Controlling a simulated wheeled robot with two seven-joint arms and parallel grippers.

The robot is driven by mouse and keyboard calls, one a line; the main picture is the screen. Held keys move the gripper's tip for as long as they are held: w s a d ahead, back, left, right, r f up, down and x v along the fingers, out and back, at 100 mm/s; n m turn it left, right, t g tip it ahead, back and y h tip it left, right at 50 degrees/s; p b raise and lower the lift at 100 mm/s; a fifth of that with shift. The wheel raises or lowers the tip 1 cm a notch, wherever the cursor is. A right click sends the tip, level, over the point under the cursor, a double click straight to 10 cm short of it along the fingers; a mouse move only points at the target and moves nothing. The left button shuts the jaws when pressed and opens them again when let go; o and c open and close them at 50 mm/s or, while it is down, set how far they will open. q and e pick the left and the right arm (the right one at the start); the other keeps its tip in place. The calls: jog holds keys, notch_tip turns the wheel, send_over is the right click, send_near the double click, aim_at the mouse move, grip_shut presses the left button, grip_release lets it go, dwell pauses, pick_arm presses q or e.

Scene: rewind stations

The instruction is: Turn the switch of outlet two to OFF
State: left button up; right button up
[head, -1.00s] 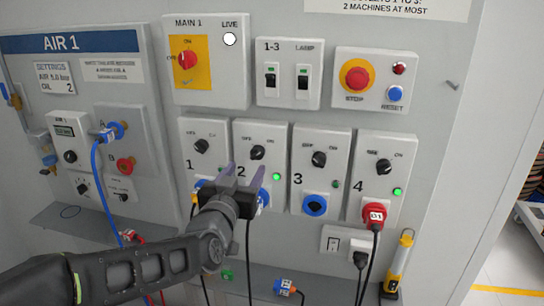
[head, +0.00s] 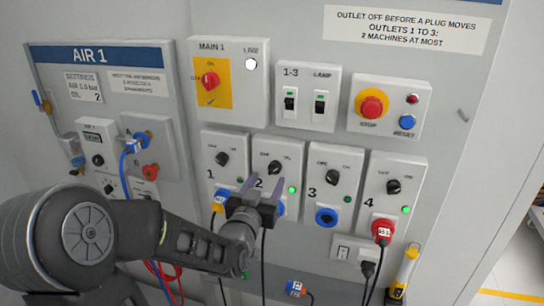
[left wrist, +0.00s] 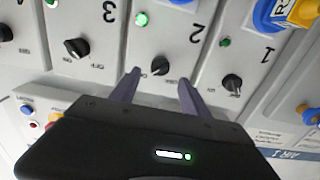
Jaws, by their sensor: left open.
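Outlet two (head: 252,150) is a white panel marked 2 in the lower row. Its black rotary switch (head: 273,168) sits near the top; I cannot read its pointing surely. Its green lamp (head: 291,189) is lit. A blue plug or socket low on it is partly hidden by my gripper. My left gripper (head: 264,184) is open, its fingers toward the panel just below the switch. In the left wrist view, upside down, the switch (left wrist: 160,65) shows between and beyond the fingertips of my left gripper (left wrist: 158,80), apparently not touching. My right gripper is not in view.
Outlet one's switch (head: 222,158) and outlet three's switch (head: 333,177) flank it, lamps dark. Outlet four (head: 394,187) has a lit lamp and a red plug (head: 382,231). Above are the MAIN 1 switch (head: 210,80) and the red stop button (head: 372,105). Cables hang below.

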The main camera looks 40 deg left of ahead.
aim_at(273, 171)
pick_arm(q)
jog(key=x, duration=0.5)
jog(key=shift+w, duration=0.1)
jog(key=shift+c, duration=0.5)
grip_shut()
